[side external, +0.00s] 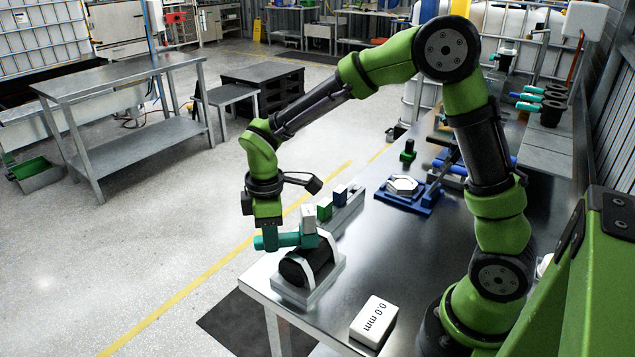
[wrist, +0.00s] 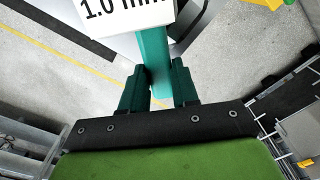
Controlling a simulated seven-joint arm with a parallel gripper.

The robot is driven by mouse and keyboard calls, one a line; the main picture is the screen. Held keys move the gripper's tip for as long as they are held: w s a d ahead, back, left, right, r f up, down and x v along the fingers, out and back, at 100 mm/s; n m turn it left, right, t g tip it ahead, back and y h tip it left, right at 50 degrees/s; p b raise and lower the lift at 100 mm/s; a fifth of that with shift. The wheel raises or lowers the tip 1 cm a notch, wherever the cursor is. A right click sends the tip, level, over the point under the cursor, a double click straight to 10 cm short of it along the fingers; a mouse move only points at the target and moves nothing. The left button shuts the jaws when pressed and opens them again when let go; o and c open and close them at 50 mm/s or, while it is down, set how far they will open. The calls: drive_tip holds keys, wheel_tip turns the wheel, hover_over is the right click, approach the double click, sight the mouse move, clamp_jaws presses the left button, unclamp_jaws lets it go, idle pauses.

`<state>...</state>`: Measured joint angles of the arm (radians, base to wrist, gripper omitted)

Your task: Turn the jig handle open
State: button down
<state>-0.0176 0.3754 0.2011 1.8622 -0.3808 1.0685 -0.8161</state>
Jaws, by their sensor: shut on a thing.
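The jig at the table's near left corner is a black cylinder (side external: 296,268) in a grey cradle (side external: 325,275) with pale bands. In the wrist view the handle (wrist: 154,62) runs up between my fingers to the white block (wrist: 120,12), marked 1.0 mm. My gripper (side external: 268,228) points down at the handle. It is shut on it, one teal finger on each side in the wrist view (wrist: 158,88). How the handle joins the jig is hidden.
A grey rail (side external: 348,212) with green and blue blocks stands just behind the jig. A white block marked 0.0 mm (side external: 373,322) lies to the right. A blue fixture (side external: 408,203) with a pale hexagonal part stands farther back. The table between them is clear.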

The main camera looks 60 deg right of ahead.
drive_tip(key=shift+s+a+n, duration=0.35)
drive_tip(key=shift+s+n, duration=0.5)
drive_tip(key=shift+n, duration=0.6)
drive_tip(key=shift+s+a+n, duration=0.4)
drive_tip(key=shift+s+n, duration=0.45)
drive_tip(key=shift+n, duration=0.65)
drive_tip(key=shift+s+a+n, duration=0.35)
drive_tip(key=shift+s+n, duration=0.5)
drive_tip(key=shift+n, duration=0.6)
drive_tip(key=shift+s, duration=0.2)
drive_tip(key=c, duration=0.8)
unclamp_jaws()
drive_tip(key=shift+c, duration=0.2)
wheel_tip(320, 180, up, 17)
